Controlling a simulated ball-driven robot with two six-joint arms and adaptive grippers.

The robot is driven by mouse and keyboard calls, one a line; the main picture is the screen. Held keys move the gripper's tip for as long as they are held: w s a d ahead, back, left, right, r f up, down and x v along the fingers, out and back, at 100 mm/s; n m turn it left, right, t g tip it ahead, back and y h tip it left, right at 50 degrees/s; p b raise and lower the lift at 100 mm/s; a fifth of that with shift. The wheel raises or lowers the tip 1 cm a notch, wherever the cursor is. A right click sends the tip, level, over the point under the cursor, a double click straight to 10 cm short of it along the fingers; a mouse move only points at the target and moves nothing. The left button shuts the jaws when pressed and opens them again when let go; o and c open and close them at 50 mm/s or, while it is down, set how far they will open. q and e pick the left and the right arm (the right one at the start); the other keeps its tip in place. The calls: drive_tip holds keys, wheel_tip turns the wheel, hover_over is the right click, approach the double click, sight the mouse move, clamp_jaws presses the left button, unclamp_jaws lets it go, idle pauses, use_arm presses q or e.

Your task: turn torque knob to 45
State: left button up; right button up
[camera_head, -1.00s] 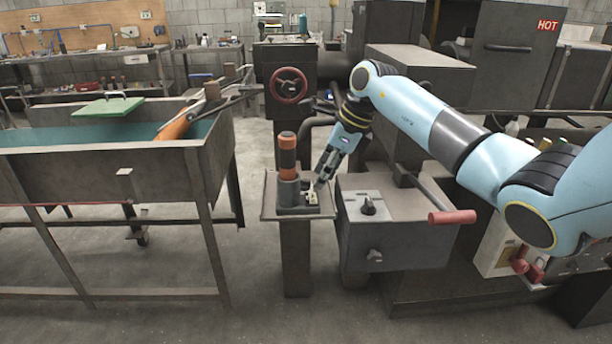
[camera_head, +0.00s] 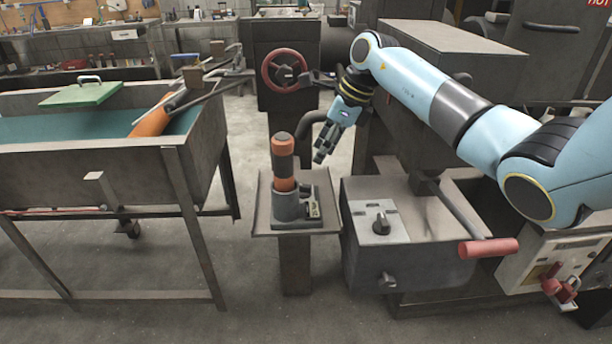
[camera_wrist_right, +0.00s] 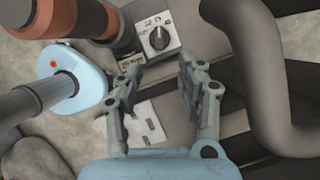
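In the head view, a black knob (camera_head: 381,224) sits on a pale plate on top of a grey box. An orange-and-dark cylinder (camera_head: 283,170) stands upright on a small pedestal, with a small beige-and-black device (camera_head: 313,205) beside its base. In the right wrist view, a black knob (camera_wrist_right: 158,38) with a pale pointer and printed numbers sits beyond my fingers; I cannot tell whether it is the same knob. My right gripper (camera_head: 322,155) is above the pedestal's back right, apart from the device. Its fingers (camera_wrist_right: 158,85) are spread and empty. My left gripper is out of view.
A curved dark pipe (camera_head: 310,130) runs close behind the pedestal. A lever with a red grip (camera_head: 488,248) projects from the grey box. A red handwheel (camera_head: 284,71) is at the back and a long trough (camera_head: 90,165) at left.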

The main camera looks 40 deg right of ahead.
sight(304, 185)
drive_tip(key=b+x, duration=0.7)
drive_tip(key=x, duration=0.2)
drive_tip(key=shift+s+f, duration=0.15)
drive_tip(key=shift+w+a+f+b, duration=0.25)
drive_tip(key=shift+w+f+b, duration=0.05)
drive_tip(key=shift+f+b, duration=0.25)
drive_tip(key=shift+s, duration=0.1)
clamp_jaws()
